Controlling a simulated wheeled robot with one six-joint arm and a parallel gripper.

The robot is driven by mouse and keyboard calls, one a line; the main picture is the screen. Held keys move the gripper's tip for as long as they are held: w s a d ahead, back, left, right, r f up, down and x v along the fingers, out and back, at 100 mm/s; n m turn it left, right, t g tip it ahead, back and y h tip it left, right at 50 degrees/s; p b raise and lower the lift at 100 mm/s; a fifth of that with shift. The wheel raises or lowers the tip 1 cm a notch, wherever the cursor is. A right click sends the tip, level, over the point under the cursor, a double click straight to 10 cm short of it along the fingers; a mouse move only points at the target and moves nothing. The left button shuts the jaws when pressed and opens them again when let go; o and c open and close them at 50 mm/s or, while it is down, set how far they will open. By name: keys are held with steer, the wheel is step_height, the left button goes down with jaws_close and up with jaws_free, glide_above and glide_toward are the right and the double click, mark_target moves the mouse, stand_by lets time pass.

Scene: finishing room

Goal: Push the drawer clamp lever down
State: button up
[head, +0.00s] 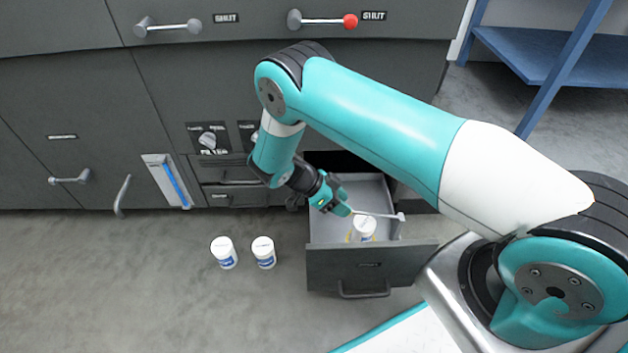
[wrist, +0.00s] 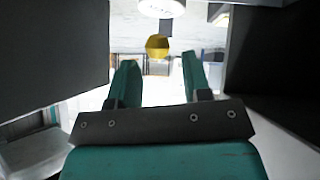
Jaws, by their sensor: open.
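The pulled-out drawer (head: 330,262) stands open low in the grey cabinet. A thin pale lever (head: 378,214) with a light knob at its right end crosses above the drawer's inside; it looks roughly level. It appears to be the clamp lever. My gripper (head: 346,209) is over the drawer at the lever's left end; I cannot tell whether they touch. In the wrist view my gripper (wrist: 156,72) has its two teal fingers apart with nothing held between them. A white tub (head: 364,229) stands in the drawer below the lever. The lever is not clearly seen in the wrist view.
Two white tubs (head: 224,252) (head: 264,252) stand on the floor left of the drawer. Above, the cabinet has lever handles (head: 168,27) (head: 322,20) labelled SHUT. A yellow piece (wrist: 157,46) shows beyond my fingers. A blue shelf (head: 545,55) stands at right. Front-left floor is clear.

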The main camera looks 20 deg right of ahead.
mark_target(374, 215)
steer(key=p+v, duration=0.2)
steer(key=v, duration=1)
steer(key=shift+c, duration=0.2)
